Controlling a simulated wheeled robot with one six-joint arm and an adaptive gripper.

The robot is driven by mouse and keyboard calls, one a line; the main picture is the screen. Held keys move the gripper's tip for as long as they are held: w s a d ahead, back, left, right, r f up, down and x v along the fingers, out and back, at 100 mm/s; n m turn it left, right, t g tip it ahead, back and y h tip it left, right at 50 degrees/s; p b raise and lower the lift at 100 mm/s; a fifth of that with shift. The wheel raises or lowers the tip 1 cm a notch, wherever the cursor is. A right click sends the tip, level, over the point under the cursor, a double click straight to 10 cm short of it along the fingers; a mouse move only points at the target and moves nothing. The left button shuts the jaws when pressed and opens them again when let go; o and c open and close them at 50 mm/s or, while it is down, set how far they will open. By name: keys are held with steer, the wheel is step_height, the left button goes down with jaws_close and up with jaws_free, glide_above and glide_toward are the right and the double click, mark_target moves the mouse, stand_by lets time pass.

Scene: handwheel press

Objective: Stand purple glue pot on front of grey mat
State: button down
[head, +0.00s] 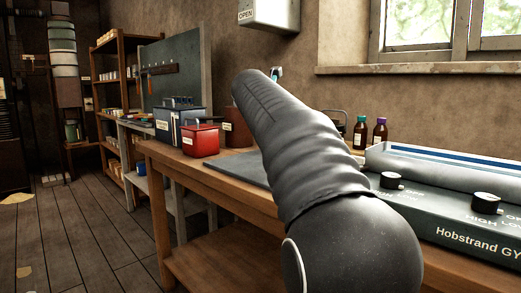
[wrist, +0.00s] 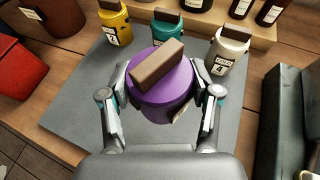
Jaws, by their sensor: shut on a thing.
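The purple glue pot (wrist: 162,94), with a brown block on top, is in the middle of the wrist view. My gripper (wrist: 160,106) is shut on it, one finger on each side. The grey mat (wrist: 72,102) spreads below and around the pot; I cannot tell whether the pot's base touches it. A yellow pot (wrist: 115,26), a teal pot (wrist: 174,42) and a cream pot (wrist: 230,52) stand in a row along the mat's back part.
A red box (wrist: 18,72) and a brown container (wrist: 52,14) stand left of the mat. A wooden rack with dark bottles (wrist: 270,12) is behind. A dark machine (wrist: 283,125) stands at the right. The mat's left part is bare.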

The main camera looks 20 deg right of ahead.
steer(key=shift+w+a+f+b, duration=0.4)
steer(key=shift+w+a+f, duration=0.2)
steer(key=shift+f, duration=0.55)
steer(key=shift+w+a+f+b, duration=0.35)
steer(key=shift+w+a+f, duration=0.25)
steer(key=shift+f, duration=0.55)
steer(key=shift+w+a+f+b, duration=0.45)
steer(key=shift+w+f, duration=0.3)
steer(key=shift+f, duration=0.4)
steer(key=shift+f, duration=0.15)
steer(key=shift+c, duration=1.2)
jaws_free()
steer(key=shift+f, duration=0.1)
steer(key=shift+a+r, duration=0.1)
steer(key=shift+r, duration=0.2)
steer(key=v, duration=1.2)
steer(key=shift+p, duration=0.4)
steer(key=shift+s+f, duration=0.1)
steer(key=shift+f, duration=0.05)
